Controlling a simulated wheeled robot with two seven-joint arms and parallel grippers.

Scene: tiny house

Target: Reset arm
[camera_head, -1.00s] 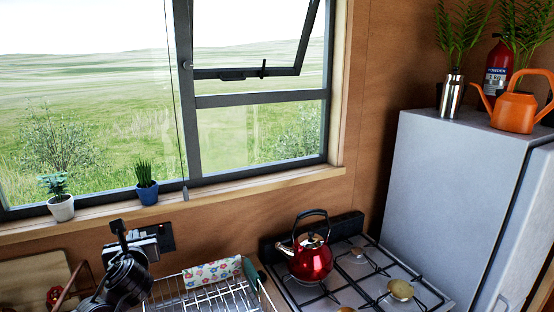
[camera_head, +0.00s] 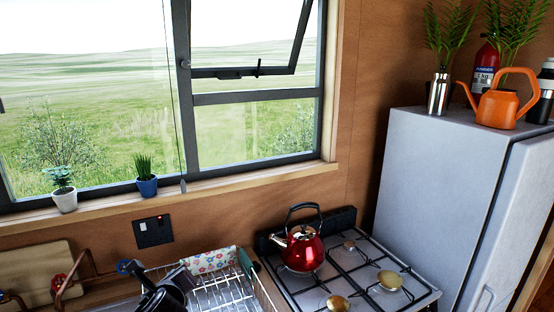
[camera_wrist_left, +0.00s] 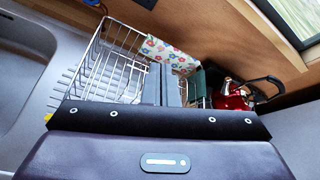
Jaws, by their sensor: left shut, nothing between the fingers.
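My left gripper (camera_head: 172,288) shows as a dark shape at the bottom of the head view, by the left side of the wire dish rack (camera_head: 228,292). In the left wrist view its two grey fingers (camera_wrist_left: 161,84) are together and empty, in front of the dish rack (camera_wrist_left: 108,62). I cannot tell how far above the rack they are. My right gripper is in neither view.
A floral cloth (camera_head: 210,261) hangs on the rack. A red kettle (camera_head: 304,249) stands on the gas hob (camera_head: 345,275). The fridge (camera_head: 445,190) is at right with an orange watering can (camera_head: 499,104) on top. Potted plants (camera_head: 147,179) line the sill. The sink (camera_wrist_left: 25,75) is at left in the wrist view.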

